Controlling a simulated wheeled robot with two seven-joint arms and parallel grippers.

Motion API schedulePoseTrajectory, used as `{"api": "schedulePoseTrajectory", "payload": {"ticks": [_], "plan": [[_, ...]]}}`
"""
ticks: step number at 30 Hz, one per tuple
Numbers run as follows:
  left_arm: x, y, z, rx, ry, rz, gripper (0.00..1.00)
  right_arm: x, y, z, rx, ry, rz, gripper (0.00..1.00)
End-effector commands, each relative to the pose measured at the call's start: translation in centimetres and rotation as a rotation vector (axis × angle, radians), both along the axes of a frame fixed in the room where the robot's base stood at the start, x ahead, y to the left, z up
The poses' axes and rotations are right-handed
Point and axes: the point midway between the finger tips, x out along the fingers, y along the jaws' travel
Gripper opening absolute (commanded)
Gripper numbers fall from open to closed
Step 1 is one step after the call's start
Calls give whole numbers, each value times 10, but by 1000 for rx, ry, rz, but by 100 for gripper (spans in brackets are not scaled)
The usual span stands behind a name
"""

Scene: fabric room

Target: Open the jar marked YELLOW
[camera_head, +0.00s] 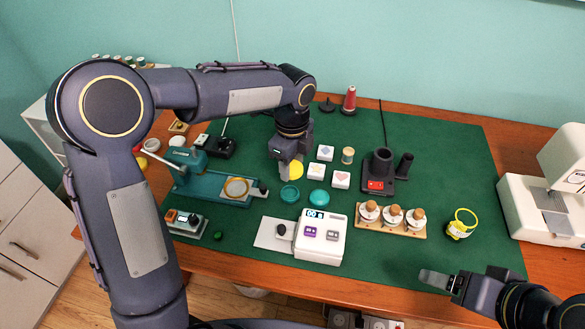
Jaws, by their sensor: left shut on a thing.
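Any lettering is too small to read. My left gripper (287,172) is at the middle of the mat, pointing down, far to the left of this jar. It is shut on a flat yellow disc (296,170) that looks like a lid; the fingers partly hide it. My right gripper (436,280) is low at the right, over the mat's front edge, apart from the jar. Its finger opening cannot be made out.
A wooden rack (392,229) with three cork-topped jars stands left of the yellow-marked jar. A white device (319,240), teal press (210,187), black-and-red holder (379,184) and small tiles surround the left gripper. A white sewing machine (547,205) stands right.

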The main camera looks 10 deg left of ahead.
Motion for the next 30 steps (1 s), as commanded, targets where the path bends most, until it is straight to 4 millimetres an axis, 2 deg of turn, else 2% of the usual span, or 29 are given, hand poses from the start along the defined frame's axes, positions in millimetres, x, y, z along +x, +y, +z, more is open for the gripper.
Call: {"api": "schedulePoseTrajectory", "payload": {"ticks": [1, 4, 9, 16, 23, 30], "plan": [[12, 6, -7, 1, 3, 5, 18, 0, 0, 2, 0, 0, -1, 76], [25, 12, -29, 1, 4, 3, 18, 0, 0, 0, 0, 0, -1, 76], [42, 18, -49, 0, 1, 1, 18, 0, 0, 0, 1, 0, 0, 76], [51, 22, -61, 0, 1, 1, 18, 0, 0, 0, 2, 0, -1, 76], [53, 23, -93, 1, 2, 0, 18, 0, 0, -2, 2, 0, -1, 76], [53, 23, -94, 0, -1, 1, 18, 0, 0, -2, 2, 0, -1, 76]]}}
